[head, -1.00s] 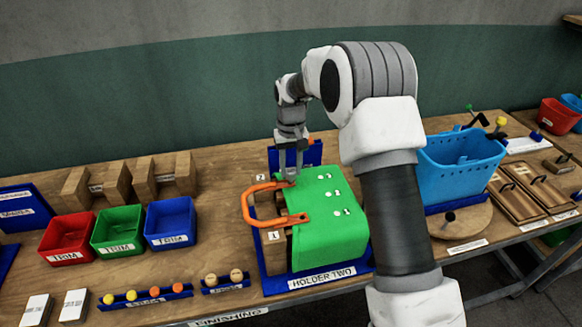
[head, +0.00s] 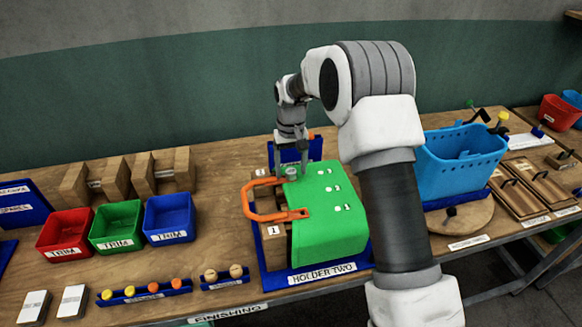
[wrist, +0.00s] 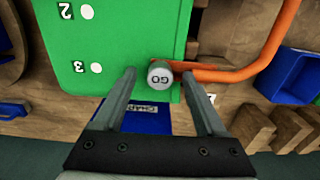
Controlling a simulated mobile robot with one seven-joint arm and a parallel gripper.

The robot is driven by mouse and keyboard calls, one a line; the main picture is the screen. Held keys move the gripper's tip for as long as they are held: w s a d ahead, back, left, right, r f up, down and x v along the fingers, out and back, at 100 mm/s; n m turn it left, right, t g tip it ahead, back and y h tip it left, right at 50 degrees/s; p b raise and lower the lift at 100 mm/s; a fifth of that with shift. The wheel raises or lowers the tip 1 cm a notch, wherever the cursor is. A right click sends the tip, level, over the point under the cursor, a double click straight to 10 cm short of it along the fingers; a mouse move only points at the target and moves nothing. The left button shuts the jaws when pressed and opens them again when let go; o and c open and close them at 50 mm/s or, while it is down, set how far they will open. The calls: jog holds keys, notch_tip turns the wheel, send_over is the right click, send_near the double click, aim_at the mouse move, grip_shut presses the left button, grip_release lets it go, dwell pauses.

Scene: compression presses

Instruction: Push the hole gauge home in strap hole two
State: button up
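The grey hole gauge (head: 291,173), its round end marked GO in the wrist view (wrist: 160,75), stands at the far end of the orange strap (head: 250,203), by the far left corner of the green bag (head: 325,232). The strap's far end meets the gauge, which hides the hole; I cannot tell how deep the gauge sits. My gripper (head: 293,153) is above the gauge. In the wrist view its fingers (wrist: 161,78) are apart on either side of the gauge, with gaps between.
The bag rests on the blue HOLDER TWO base (head: 268,282). A blue panel (head: 308,151) stands close behind. Red (head: 66,250), green (head: 118,243) and blue (head: 171,237) trim bins are to the left. A light blue basket (head: 460,180) stands right of my arm.

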aim_at(291, 171)
notch_tip(291, 171, up, 18)
jog(key=shift+f+b, duration=0.25)
jog(key=shift+b, duration=0.15)
dwell(0.5)
jog(key=s+d+r+t, duration=0.1)
jog(key=s+d+r, duration=0.2)
jog(key=s, duration=0.3)
jog(key=s+d+r+m+t, duration=0.1)
jog(key=s+d+r, duration=0.15)
jog(key=s, duration=0.25)
jog(key=s+d+r+t, duration=0.1)
jog(key=s+d+r, duration=0.1)
jog(key=s+r, duration=0.3)
jog(key=s+d+f+t, duration=0.1)
jog(key=s+d+f, duration=0.1)
jog(key=s, duration=0.7)
jog(key=s+d+f+m+t, duration=0.1)
jog(key=s+d+f, duration=0.1)
jog(key=s+f, duration=0.3)
jog(key=s, duration=0.4)
jog(key=shift+d+t, duration=0.25)
jog(key=shift+t, duration=0.05)
